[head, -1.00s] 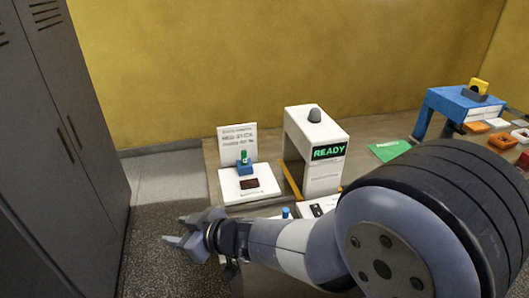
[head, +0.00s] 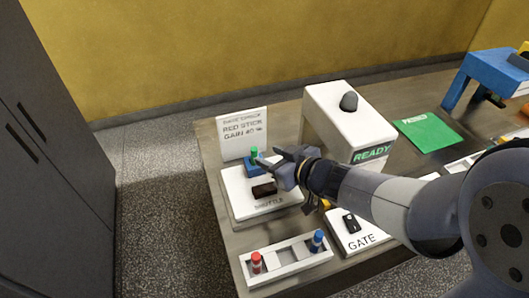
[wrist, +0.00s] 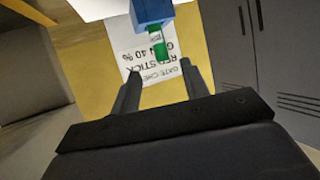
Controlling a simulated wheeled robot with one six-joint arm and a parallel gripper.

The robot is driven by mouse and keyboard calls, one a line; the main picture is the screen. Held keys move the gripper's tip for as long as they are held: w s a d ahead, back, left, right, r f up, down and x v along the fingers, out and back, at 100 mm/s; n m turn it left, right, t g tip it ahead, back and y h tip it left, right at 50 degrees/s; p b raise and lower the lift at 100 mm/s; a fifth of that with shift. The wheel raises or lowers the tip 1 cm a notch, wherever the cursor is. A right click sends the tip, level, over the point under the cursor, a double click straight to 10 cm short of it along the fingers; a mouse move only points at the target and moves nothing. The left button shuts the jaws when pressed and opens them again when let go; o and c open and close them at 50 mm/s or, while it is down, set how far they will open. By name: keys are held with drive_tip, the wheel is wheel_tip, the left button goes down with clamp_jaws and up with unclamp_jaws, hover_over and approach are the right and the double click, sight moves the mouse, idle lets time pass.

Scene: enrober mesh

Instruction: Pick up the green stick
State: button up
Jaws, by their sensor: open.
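The green stick (head: 254,153) stands upright in a small blue holder (head: 251,165) on the white shuttle plate. In the wrist view the green stick (wrist: 159,47) appears upside down, hanging from the blue holder (wrist: 152,12). It lies ahead of the fingertips, between their lines. My gripper (head: 268,158) is just right of the stick in the head view, its fingers pointing left toward it. In the wrist view my gripper (wrist: 161,80) is open with nothing between its fingers. Whether a finger touches the stick cannot be told.
A sign (head: 243,131) stands behind the holder. A dark block (head: 264,190) sits on the shuttle plate (head: 240,205). A white rack (head: 284,262) holds a red stick (head: 256,262) and a blue stick (head: 317,240) in front.

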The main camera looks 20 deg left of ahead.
sight(257, 152)
drive_tip(key=b+x, duration=0.1)
drive_tip(key=x, duration=0.8)
drive_tip(key=shift+a+f, duration=0.1)
drive_tip(key=shift+a, duration=0.05)
drive_tip(key=shift+c, duration=0.4)
clamp_jaws()
